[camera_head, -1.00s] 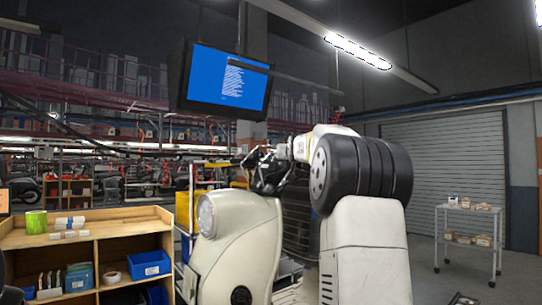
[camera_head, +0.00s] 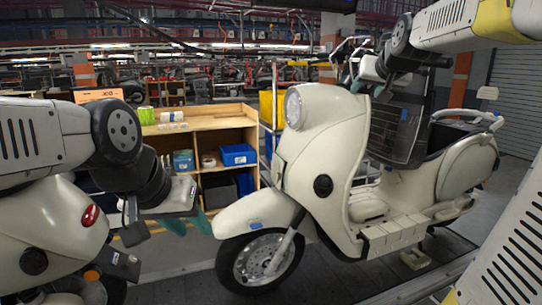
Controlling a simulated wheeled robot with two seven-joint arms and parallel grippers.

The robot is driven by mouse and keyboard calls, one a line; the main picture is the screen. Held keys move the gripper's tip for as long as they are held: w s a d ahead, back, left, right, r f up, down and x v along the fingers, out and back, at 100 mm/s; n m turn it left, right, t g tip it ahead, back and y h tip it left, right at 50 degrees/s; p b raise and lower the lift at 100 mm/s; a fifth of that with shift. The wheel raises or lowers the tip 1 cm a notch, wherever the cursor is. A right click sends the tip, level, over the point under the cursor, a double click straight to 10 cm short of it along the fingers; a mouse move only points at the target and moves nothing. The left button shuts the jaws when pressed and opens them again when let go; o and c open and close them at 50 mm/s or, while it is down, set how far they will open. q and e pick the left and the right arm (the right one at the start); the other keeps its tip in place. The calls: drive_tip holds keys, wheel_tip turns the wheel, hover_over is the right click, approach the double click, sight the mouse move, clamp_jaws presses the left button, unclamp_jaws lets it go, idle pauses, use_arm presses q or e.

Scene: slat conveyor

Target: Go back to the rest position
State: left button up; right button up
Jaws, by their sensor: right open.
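My left arm comes in from the left. Its dark gripper (camera_head: 187,224) hangs over the floor, between the rear of a cream scooter and the front wheel of another. Teal finger parts show below it, but I cannot tell how far apart they are. My right arm comes in from the upper right. Its gripper (camera_head: 370,84) is open near the handlebar of the cream scooter (camera_head: 335,140), and nothing shows held in it. I cannot tell whether it touches the handlebar.
The cream scooter stands upright on the conveyor track (camera_head: 420,283). A second scooter's rear (camera_head: 62,222) fills the lower left. Behind is a wooden shelf (camera_head: 215,123) with blue bins (camera_head: 238,155). Grey floor lies between the scooters and the shelf.

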drive_tip(key=s+a+f+n+g+y, duration=0.1)
drive_tip(key=s+a+f+g, duration=0.2)
drive_tip(key=s+a+f, duration=0.3)
drive_tip(key=s+a+f+n+g+y, duration=0.1)
drive_tip(key=s+a+f+g, duration=0.2)
drive_tip(key=s+f, duration=1.3)
drive_tip(key=s+a, duration=0.3)
drive_tip(key=s, duration=0.3)
drive_tip(key=shift+n+g, duration=0.3)
drive_tip(key=shift+s+a+r, duration=0.1)
